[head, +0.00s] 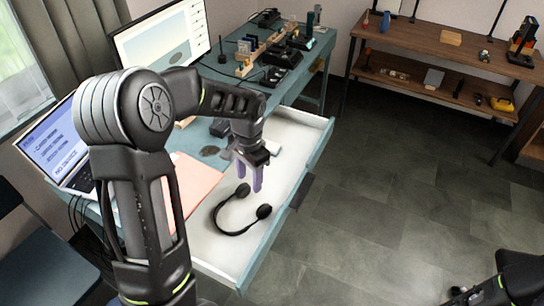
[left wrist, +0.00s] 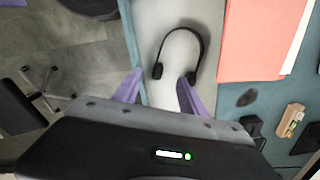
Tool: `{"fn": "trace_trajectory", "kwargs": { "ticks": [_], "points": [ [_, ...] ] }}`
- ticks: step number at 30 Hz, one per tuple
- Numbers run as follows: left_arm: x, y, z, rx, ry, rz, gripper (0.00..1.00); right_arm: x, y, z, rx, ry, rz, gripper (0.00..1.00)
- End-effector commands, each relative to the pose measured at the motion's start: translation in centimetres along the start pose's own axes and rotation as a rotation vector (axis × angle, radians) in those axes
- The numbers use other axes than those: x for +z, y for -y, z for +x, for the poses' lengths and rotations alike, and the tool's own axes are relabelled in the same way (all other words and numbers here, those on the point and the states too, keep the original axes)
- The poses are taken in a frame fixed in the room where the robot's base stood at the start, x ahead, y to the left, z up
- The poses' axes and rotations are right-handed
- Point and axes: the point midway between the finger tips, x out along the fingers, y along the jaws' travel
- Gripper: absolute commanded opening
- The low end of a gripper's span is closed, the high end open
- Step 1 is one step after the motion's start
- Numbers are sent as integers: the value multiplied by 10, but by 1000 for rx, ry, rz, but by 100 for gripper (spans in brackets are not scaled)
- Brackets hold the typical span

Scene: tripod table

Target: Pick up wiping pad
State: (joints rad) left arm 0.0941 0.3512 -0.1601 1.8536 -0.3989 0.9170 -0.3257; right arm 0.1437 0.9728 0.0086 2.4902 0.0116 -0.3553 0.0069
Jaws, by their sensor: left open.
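I cannot surely single out a wiping pad. A small flat dark oval piece (head: 209,150) lies on the desk beside the open drawer, and it also shows in the left wrist view (left wrist: 247,97). It may be the pad. My left gripper (head: 250,178) has purple fingers, points down and hangs over the white drawer. It is open and empty. In the left wrist view its fingertips (left wrist: 159,86) frame the drawer floor near black headphones (left wrist: 180,50), apart from the oval piece. My right gripper's fingers do not show; only part of my right arm is at the lower right.
The headphones lie in the open drawer (head: 290,120). A pink sheet or folder (head: 195,183), a laptop (head: 60,140) and a monitor (head: 163,42) are on the desk. Small tools and a wooden rack (head: 265,52) stand at the back. A shelf (head: 440,55) stands across clear floor.

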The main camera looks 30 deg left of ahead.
Motion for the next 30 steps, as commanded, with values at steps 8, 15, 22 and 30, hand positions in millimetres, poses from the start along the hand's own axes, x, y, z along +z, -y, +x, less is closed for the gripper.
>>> {"fn": "trace_trajectory", "kwargs": {
  "ticks": [8, 15, 22, 30],
  "points": [
    [-33, -22, 29, 23, -140, -66, 49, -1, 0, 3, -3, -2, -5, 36],
    [-60, -74, 87, 98, -281, -165, 49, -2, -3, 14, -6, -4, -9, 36],
    [-38, -183, 209, 249, -337, -346, 49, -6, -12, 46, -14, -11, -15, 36],
    [72, -301, 322, 368, -162, -475, 49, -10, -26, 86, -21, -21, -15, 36]
  ]
}}
